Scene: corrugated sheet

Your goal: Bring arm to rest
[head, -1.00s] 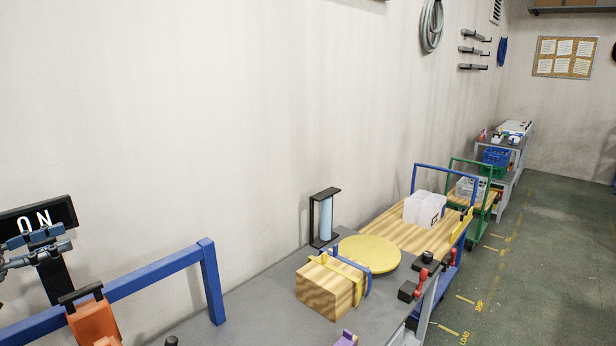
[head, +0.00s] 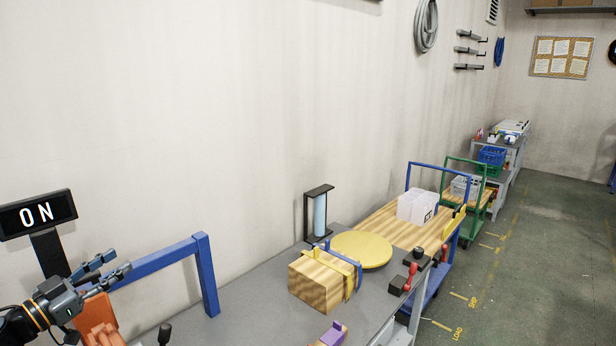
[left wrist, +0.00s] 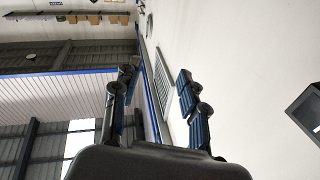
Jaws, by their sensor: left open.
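My left gripper (head: 108,272) is at the lower left of the head view, in front of the blue frame and beside the orange part. Its blue-padded fingers are apart and hold nothing. In the left wrist view the open fingers (left wrist: 158,98) point toward the white wall and the ceiling, with only air between them. My right gripper is not in view.
A black "ON" sign (head: 38,214) stands behind my gripper. A blue frame (head: 165,262) and an orange part (head: 97,322) are close to it. The grey bench (head: 255,325) carries a wooden block (head: 318,282) and a yellow disc (head: 362,250). Carts stand beyond.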

